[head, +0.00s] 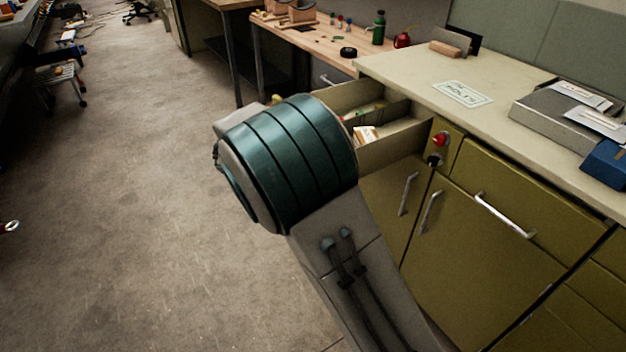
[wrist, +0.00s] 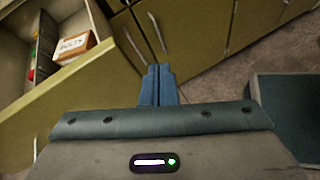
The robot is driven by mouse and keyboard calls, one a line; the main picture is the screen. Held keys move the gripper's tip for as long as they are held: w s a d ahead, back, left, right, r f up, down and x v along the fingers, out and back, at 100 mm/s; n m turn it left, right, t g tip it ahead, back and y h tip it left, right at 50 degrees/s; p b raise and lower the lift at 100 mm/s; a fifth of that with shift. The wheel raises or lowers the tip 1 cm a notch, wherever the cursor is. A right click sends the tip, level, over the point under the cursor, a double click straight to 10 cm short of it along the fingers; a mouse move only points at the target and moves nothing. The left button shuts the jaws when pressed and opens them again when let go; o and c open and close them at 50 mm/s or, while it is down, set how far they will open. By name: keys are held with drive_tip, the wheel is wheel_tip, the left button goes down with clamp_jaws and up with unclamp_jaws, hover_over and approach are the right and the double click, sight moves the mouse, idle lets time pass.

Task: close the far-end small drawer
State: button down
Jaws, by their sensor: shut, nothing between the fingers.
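The far-end small drawer (head: 396,146) stands open at the far end of the olive cabinet, partly behind my arm in the head view. Inside it is a small box (head: 367,134), marked "BOLTS" in the wrist view (wrist: 75,47). The wrist view shows the drawer's olive front panel (wrist: 80,88) running diagonally at the left. My gripper (wrist: 158,70) has blue fingers pressed together, with nothing between them. They are just right of the drawer's front panel; I cannot tell whether they touch it. In the head view my arm hides the fingers and the drawer front.
The cabinet's worktop (head: 410,75) carries a sign (head: 462,93) and a grey case (head: 565,115). A wider drawer with a handle (head: 503,215) is shut at the right. A wooden bench (head: 315,40) stands beyond.

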drive_tip(key=w+a+f+n+t+h+b, duration=0.1)
drive_tip(key=a+f+n+t+b, duration=0.15)
drive_tip(key=a, duration=0.45)
drive_tip(key=w+a+f+n+t+h+b, duration=0.1)
drive_tip(key=a+f+n+t+h, duration=0.2)
drive_tip(key=a, duration=0.5)
drive_tip(key=w+d+b, duration=0.1)
drive_tip(key=w+d, duration=0.2)
drive_tip(key=d, duration=0.3)
drive_tip(key=w+d+t+y+b, duration=0.1)
drive_tip(key=w+d+b, duration=0.1)
drive_tip(key=w+d, duration=0.2)
drive_tip(key=shift+w+d+r+n, duration=0.2)
drive_tip(key=shift+d+n, duration=0.15)
drive_tip(key=shift+d, duration=0.65)
drive_tip(key=shift+d, duration=0.1)
